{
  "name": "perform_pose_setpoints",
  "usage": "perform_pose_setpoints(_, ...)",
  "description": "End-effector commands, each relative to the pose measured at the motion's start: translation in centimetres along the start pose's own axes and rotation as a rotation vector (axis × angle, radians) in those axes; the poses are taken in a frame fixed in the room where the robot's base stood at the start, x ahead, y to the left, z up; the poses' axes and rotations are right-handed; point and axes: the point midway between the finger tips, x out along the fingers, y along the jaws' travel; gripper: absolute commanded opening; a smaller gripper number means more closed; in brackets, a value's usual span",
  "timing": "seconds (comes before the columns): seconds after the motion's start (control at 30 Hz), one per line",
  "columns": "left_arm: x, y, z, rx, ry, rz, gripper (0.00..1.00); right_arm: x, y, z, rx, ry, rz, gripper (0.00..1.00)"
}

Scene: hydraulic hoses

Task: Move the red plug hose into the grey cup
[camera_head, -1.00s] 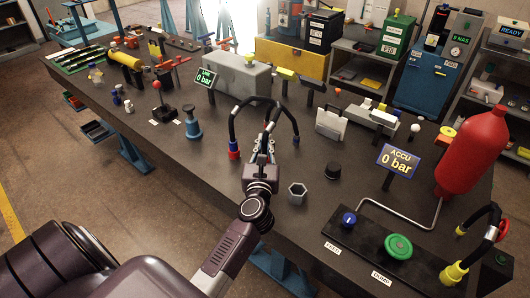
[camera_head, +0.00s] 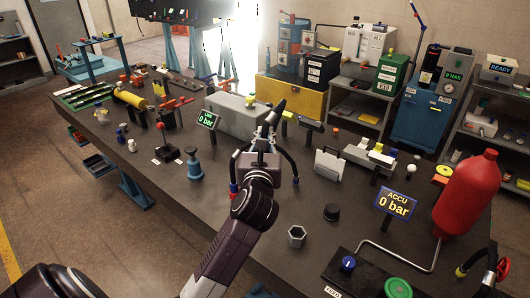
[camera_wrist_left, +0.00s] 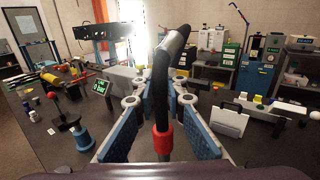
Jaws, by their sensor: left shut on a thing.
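The grey cup (camera_head: 297,236) is a small hexagonal open cup standing on the dark bench, below and right of my left gripper in the head view. My left gripper (camera_head: 266,142) is shut on the red plug hose (camera_head: 276,112). In the left wrist view, the hose's red collar (camera_wrist_left: 163,141) sits between the blue finger pads, and its black body rises above them with a grey band near the top. In the head view, the gripper hides its red part. My right gripper is not in view.
Black hose arches show on both sides of my left gripper, with a red and blue fitting (camera_head: 234,189) at the left. A black knob (camera_head: 331,212) stands right of the cup. The ACCU display (camera_head: 396,202) and red cylinder (camera_head: 468,195) are farther right.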

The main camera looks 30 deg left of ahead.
Motion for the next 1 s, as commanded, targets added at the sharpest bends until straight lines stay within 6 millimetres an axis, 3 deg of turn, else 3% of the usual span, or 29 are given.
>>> perform_pose_setpoints(0.23, 0.0, 0.0, 1.7, -0.001, -0.002, -0.002, 0.0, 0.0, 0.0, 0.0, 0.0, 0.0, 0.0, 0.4)
perform_pose_setpoints(1.0, 0.0, 0.0, 1.5, 0.0, -0.001, -0.001, 0.0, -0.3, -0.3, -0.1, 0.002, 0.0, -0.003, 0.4)
